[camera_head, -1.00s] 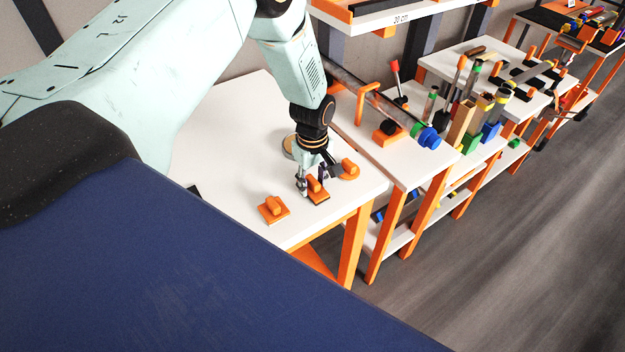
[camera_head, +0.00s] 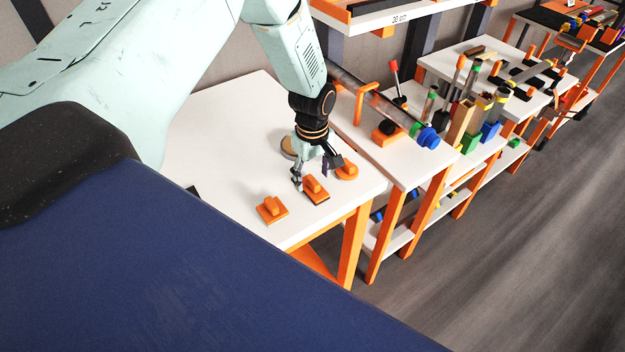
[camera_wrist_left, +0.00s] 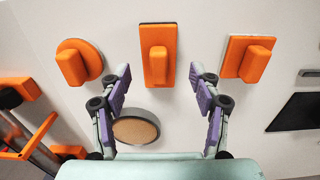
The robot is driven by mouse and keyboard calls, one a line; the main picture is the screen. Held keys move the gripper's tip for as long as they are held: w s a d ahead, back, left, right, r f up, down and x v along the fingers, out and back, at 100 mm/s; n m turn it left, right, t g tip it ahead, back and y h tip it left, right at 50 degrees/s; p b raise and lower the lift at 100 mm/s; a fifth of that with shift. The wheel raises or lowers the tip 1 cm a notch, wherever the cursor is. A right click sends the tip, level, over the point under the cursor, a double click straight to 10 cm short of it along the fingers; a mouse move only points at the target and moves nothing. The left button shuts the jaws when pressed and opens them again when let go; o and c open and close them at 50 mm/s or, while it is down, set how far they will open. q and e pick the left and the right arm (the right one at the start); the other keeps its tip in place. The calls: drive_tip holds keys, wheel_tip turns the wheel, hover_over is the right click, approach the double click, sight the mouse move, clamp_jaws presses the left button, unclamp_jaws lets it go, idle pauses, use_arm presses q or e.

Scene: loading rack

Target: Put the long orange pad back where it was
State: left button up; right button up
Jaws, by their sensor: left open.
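The long orange pad (camera_head: 316,192) lies on the white table top between a square orange pad (camera_head: 271,209) and a round orange pad (camera_head: 347,170). Each has a raised orange grip block. In the left wrist view the long pad (camera_wrist_left: 158,58) is upper middle, the round pad (camera_wrist_left: 79,61) left and the square pad (camera_wrist_left: 247,58) right. My left gripper (camera_head: 315,172) is open and empty. Its spread fingers, also in the wrist view (camera_wrist_left: 161,78), are just behind the long pad and seem clear of it. My right gripper is not in view.
A round tan-centred disc (camera_head: 287,147) lies on the table (camera_head: 220,140) behind the pads. A tube with a blue cap (camera_head: 428,138) lies on the neighbouring rack. Several upright tools stand further right. A dark blue surface (camera_head: 180,270) fills the near foreground.

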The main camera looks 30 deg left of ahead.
sight(312, 181)
use_arm(q)
wheel_tip(312, 181, up, 10)
drive_tip(key=shift+f, duration=0.15)
